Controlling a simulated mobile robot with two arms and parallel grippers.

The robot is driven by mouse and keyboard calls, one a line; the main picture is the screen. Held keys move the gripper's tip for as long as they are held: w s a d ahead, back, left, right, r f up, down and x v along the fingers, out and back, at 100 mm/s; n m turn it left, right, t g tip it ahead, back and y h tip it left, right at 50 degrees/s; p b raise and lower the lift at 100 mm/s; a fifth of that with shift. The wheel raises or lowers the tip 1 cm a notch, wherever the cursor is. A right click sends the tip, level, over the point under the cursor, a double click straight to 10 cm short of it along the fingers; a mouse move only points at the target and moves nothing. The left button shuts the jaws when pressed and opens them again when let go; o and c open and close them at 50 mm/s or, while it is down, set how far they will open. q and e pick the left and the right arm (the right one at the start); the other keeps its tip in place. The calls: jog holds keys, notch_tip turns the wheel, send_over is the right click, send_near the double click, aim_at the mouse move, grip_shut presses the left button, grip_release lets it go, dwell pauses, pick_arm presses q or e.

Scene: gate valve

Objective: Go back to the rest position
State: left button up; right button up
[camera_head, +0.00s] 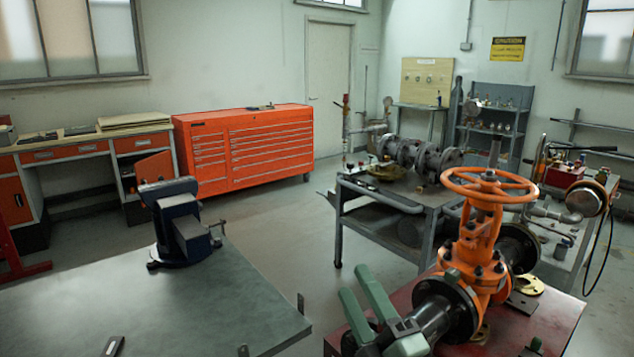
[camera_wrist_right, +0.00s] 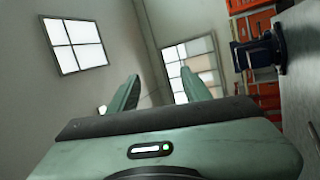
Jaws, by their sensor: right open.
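The orange gate valve (camera_head: 474,240) stands upright on a red stand (camera_head: 566,315) at the lower right of the head view, with its handwheel (camera_head: 490,186) on top and dark flanged pipe at its sides. My right gripper (camera_head: 356,278) is in front of and left of the valve, below the handwheel's height. Its two green fingers are spread apart with nothing between them, and it appears clear of the handwheel. In the right wrist view the open fingers (camera_wrist_right: 160,75) point toward a wall with windows. My left gripper is not in view.
A grey-green bench (camera_head: 190,300) with a dark vise (camera_head: 180,225) fills the lower left. A grey cart (camera_head: 385,205) with pipe fittings stands behind the valve. An orange tool cabinet (camera_head: 245,150) is at the back wall. Open floor lies between the bench and the cart.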

jog(key=s+d+f+m+g+h, duration=0.2)
jog(key=d+f+m+g+h, duration=0.15)
jog(key=f, duration=0.35)
jog(key=s+d+f+m+g+h, duration=0.25)
jog(key=d+f+m, duration=0.2)
jog(key=f, duration=0.35)
jog(key=s+d+f+m+g+h, duration=0.25)
jog(key=d+f+m, duration=0.2)
jog(key=f, duration=0.25)
jog(key=s+d+f+m+g, duration=0.1)
jog(key=s+f+m+g, duration=0.25)
jog(key=s+f, duration=0.45)
jog(key=s+d+f+m+g, duration=0.15)
jog(key=s+f+g, duration=0.3)
jog(key=s, duration=0.75)
notch_tip(320, 180, down, 27)
jog(key=s+a+g, duration=0.1)
jog(key=s+g, duration=0.1)
jog(key=s+d+f+g, duration=0.1)
jog(key=s+d+f, duration=0.2)
jog(key=s+f, duration=1.2)
jog(key=shift+s, duration=0.55)
